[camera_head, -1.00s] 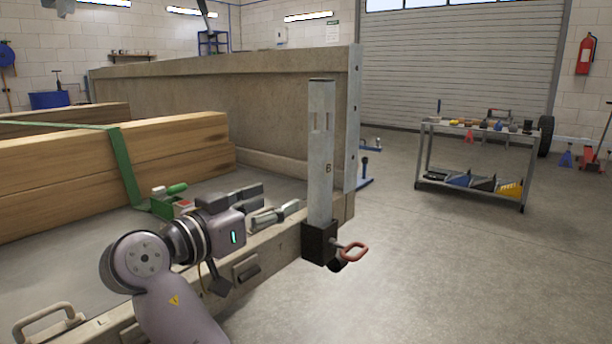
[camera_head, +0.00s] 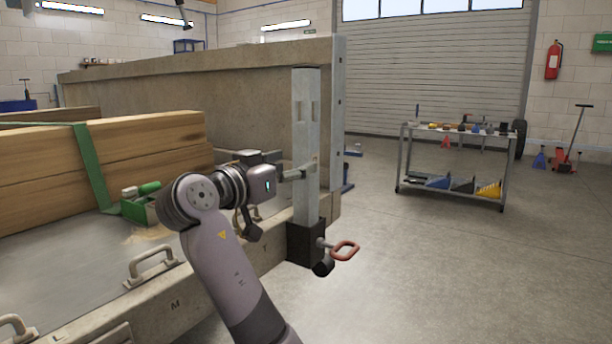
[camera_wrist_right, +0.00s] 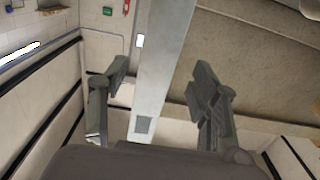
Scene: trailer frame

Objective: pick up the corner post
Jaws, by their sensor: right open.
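The corner post (camera_head: 306,125) is a grey upright metal bar at the near corner of the trailer bed, its foot in a black socket (camera_head: 303,240). A red-handled pin (camera_head: 343,250) sticks out of the socket's right side. My right gripper (camera_head: 300,172) is at the post's mid-height, coming from the left, with a finger lying across the post. In the right wrist view the post (camera_wrist_right: 160,70) runs between the two spread fingers of my right gripper (camera_wrist_right: 158,85), with a gap on each side. My left gripper is not in view.
The trailer's tall side panel (camera_head: 200,90) rises close behind the post. Strapped timber beams (camera_head: 100,165) and a green ratchet (camera_head: 140,205) lie on the bed. Handles (camera_head: 150,265) line the bed edge. A tool cart (camera_head: 455,165) stands at right; the floor before it is clear.

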